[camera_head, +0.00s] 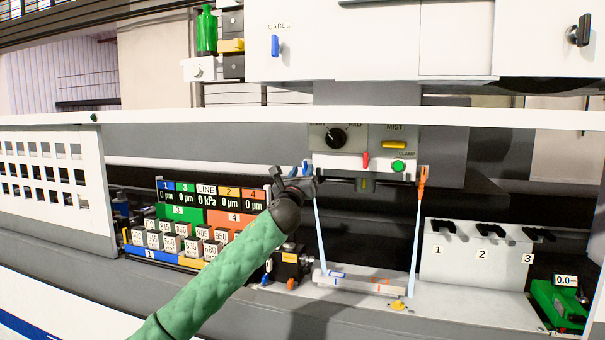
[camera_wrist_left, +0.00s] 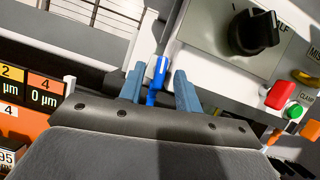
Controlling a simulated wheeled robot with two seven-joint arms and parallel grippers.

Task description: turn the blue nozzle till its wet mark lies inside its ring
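The blue nozzle (camera_head: 306,168) hangs at the left end of the white head bar, partly hidden by my left gripper (camera_head: 297,182). In the left wrist view the nozzle (camera_wrist_left: 157,78) lies between the two open fingers (camera_wrist_left: 158,84), with gaps on both sides. I cannot tell whether the fingertips reach around it or stop short. A pale blue jet (camera_head: 319,235) runs from it down to the left end of the pale workpiece (camera_head: 358,285). A small blue ring mark (camera_head: 336,274) lies just right of the jet's foot; the wet mark is too small to tell.
A black knob (camera_head: 336,138), red lever (camera_head: 366,159) and green button (camera_head: 398,166) sit close by. A numbered rack (camera_head: 470,260) stands at right.

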